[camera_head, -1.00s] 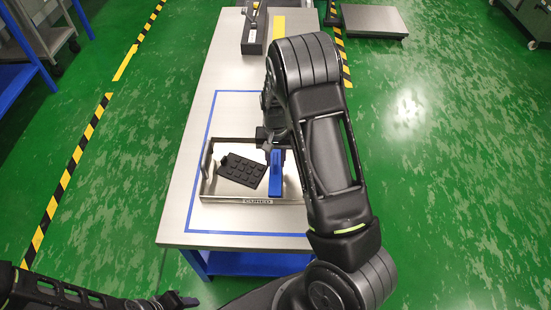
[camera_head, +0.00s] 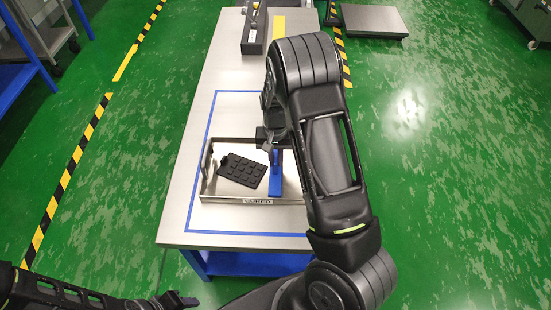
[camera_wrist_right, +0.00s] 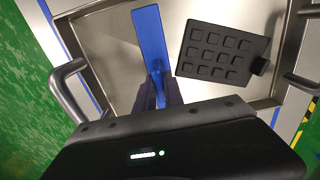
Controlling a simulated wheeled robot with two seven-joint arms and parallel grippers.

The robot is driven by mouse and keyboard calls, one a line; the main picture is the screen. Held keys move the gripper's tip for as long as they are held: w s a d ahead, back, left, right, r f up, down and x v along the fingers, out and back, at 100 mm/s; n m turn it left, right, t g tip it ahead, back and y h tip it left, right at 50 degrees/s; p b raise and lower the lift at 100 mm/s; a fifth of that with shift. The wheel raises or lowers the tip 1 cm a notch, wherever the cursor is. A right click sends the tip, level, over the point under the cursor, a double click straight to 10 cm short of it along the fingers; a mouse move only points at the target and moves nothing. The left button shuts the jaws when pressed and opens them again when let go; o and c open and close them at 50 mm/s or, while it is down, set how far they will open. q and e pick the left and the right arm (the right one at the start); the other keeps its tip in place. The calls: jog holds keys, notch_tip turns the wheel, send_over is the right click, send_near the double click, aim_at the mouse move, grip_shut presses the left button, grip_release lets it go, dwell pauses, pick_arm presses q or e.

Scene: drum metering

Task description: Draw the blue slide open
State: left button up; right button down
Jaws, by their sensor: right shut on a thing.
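The blue slide (camera_head: 276,186) is an upright-looking blue piece at the right side of a shallow metal tray (camera_head: 222,199) on the table. It also shows in the right wrist view (camera_wrist_right: 150,38), running up from between my fingers. My right gripper (camera_head: 274,152) is shut on the blue slide at its far end; the arm hides part of the tray's right side. In the right wrist view the fingers (camera_wrist_right: 158,92) sit on either side of the blue piece. My left gripper (camera_head: 178,301) is at the bottom left, away from the tray; its jaws are too small to read.
A black pad with raised squares (camera_head: 243,170) lies tilted in the tray, left of the slide. A dark box (camera_head: 254,38) stands at the table's far end. Blue tape (camera_head: 200,150) frames the tray. The table is clear between box and tray.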

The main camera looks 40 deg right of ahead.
dwell(0.6)
jog(key=s+d, duration=0.4)
jog(key=d, duration=0.1)
jog(key=shift+d+b, duration=0.1)
jog(key=shift+b, duration=0.2)
jog(key=c, duration=1.4)
grip_release()
jog(key=shift+c, duration=0.2)
notch_tip(320, 180, up, 8)
jog(key=shift+p, duration=0.4)
